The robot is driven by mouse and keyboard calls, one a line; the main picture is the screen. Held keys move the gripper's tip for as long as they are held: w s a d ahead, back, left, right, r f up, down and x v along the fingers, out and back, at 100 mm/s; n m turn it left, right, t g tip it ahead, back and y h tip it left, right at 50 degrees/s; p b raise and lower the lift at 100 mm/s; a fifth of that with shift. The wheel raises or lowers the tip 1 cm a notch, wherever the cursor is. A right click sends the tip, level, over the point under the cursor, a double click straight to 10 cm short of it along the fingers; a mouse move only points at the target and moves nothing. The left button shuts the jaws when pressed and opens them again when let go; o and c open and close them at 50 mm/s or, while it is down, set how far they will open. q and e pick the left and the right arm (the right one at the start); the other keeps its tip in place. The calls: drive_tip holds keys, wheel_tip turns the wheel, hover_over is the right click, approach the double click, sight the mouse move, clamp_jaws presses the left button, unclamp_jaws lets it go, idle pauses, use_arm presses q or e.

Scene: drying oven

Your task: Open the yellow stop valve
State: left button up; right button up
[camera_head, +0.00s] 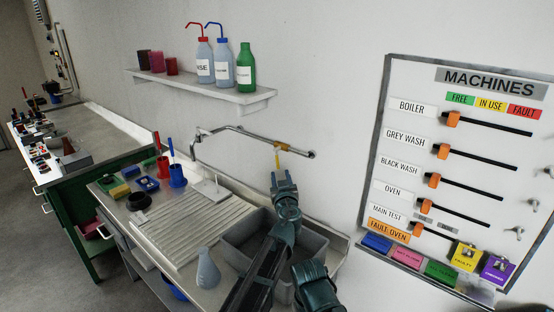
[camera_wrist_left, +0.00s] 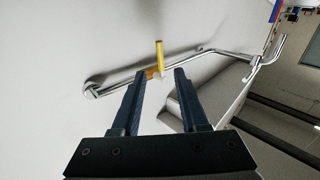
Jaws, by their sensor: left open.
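The yellow stop valve (camera_head: 277,158) is on a metal pipe along the wall. Its narrow yellow lever hangs down from the pipe in the head view. In the left wrist view the lever (camera_wrist_left: 159,56) stands up from a brownish-yellow valve body (camera_wrist_left: 152,72) on the pipe. My left gripper (camera_head: 282,178) is just below the lever in the head view. In the left wrist view its two fingers (camera_wrist_left: 160,75) are apart, and the valve shows in line with the gap, at or just beyond the tips. No contact is visible.
A grey sink (camera_head: 238,240) lies below the pipe (camera_head: 240,130), beside a ribbed drainboard (camera_head: 190,228). A shelf (camera_head: 200,88) with bottles is above. A MACHINES board (camera_head: 475,140) hangs at right. The wall around the valve is bare.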

sight(277, 161)
use_arm(q)
drive_tip(key=w, duration=0.4)
drive_tip(key=w+a, duration=0.1)
drive_tip(key=w, duration=0.3)
drive_tip(key=w+a, duration=0.1)
drive_tip(key=w, duration=0.4)
drive_tip(key=shift+a, duration=0.1)
clamp_jaws()
idle(0.9)
